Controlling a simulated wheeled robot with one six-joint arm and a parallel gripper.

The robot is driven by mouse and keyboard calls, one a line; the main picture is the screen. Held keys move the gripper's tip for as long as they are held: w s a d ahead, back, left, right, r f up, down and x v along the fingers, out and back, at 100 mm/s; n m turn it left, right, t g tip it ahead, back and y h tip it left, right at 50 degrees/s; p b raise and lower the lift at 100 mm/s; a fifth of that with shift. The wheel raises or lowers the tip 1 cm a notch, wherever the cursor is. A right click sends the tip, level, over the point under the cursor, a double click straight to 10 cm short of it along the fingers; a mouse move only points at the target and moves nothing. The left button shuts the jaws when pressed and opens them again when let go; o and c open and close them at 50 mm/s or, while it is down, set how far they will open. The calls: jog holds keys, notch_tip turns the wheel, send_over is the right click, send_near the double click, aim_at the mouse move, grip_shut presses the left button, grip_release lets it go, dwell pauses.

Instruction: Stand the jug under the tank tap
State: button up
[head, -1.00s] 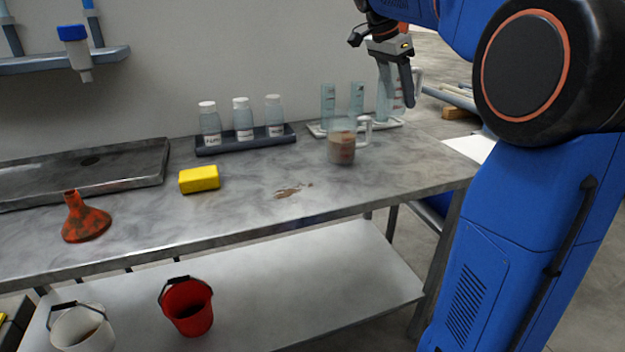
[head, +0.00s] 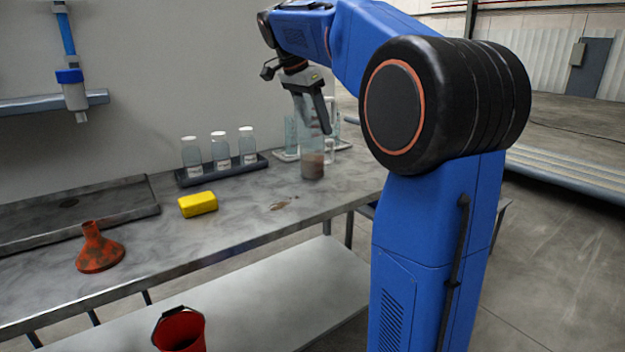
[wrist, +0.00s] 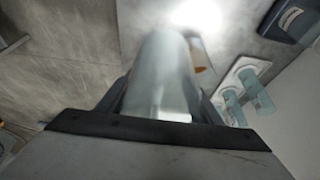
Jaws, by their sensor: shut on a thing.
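My gripper (head: 308,100) is shut on a tall clear vessel (head: 311,122), which I take to be the jug. It looks empty and roughly upright, raised above the right end of the steel bench. In the wrist view the jug (wrist: 160,75) fills the space between the fingers and is blurred. A second clear vessel (head: 313,167) with brown contents and a handle stands on the bench, just below the held jug in the picture. I cannot clearly identify a tank tap; a blue-capped fitting with a downward nozzle (head: 75,92) hangs on the wall at left.
A dark rack of white-capped bottles (head: 219,155), a yellow sponge (head: 198,204), an orange funnel (head: 98,249) and a shallow steel tray (head: 120,212) are on the bench. A brown spill (head: 279,206) lies near its front edge. A red bucket (head: 179,331) is below.

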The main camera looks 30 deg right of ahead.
notch_tip(320, 180, down, 15)
jog(key=shift+r, duration=0.15)
dwell(0.4)
jog(key=o, duration=0.8)
